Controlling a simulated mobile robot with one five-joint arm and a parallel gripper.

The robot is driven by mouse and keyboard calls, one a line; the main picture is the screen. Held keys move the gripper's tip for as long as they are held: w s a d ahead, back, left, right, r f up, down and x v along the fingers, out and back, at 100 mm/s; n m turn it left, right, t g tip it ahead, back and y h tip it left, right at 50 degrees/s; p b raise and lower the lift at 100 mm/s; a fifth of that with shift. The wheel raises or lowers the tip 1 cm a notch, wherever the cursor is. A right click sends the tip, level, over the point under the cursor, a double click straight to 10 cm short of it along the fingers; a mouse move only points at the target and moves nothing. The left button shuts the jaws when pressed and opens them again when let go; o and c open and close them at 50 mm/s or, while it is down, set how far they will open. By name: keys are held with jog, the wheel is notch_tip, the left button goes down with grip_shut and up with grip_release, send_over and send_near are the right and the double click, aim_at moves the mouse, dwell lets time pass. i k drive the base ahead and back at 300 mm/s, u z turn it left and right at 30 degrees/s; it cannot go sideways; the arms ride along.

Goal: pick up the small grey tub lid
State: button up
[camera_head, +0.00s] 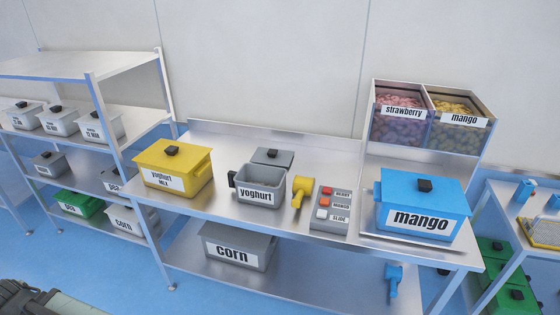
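A small grey lid (272,157) with a dark knob lies on the steel worktop, just behind the open grey yoghurt tub (258,188). The tub stands upright, with a dark handle on its left side. The tub's back rim is close to the lid's front edge, and I cannot tell whether they touch. My gripper is not in view. A dark part with a pale green-grey length, probably of my arm, shows at the lower left corner, well away from the lid.
A yellow yoghurt tub (173,168) stands left of the lid. A yellow scoop (301,190) and a button panel (331,211) are to the right, then a blue mango tub (421,205). Strawberry and mango bins (430,117) stand behind. A corn tub (237,247) sits below.

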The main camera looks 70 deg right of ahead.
aim_at(262, 155)
jog(key=z, duration=1.25)
jog(key=i, duration=0.4)
